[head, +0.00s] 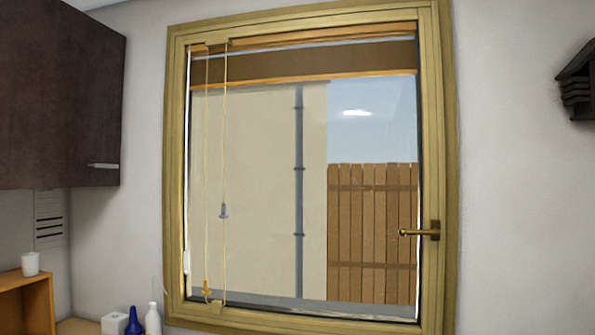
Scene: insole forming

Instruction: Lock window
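The window (172,170) has a wooden frame and fills the middle of the head view. Its bronze-coloured handle (418,233) sits on the right side of the frame, with the lever horizontal and pointing left over the glass. The sash looks roughly flush with the frame, but I cannot tell whether it is fully closed. My gripper is not in view.
Blind cords with a grey pull (224,211) and an orange pull (207,288) hang at the window's left. A dark cabinet (62,95) is at the upper left. A white bottle (153,319) and blue bottle (133,321) stand below.

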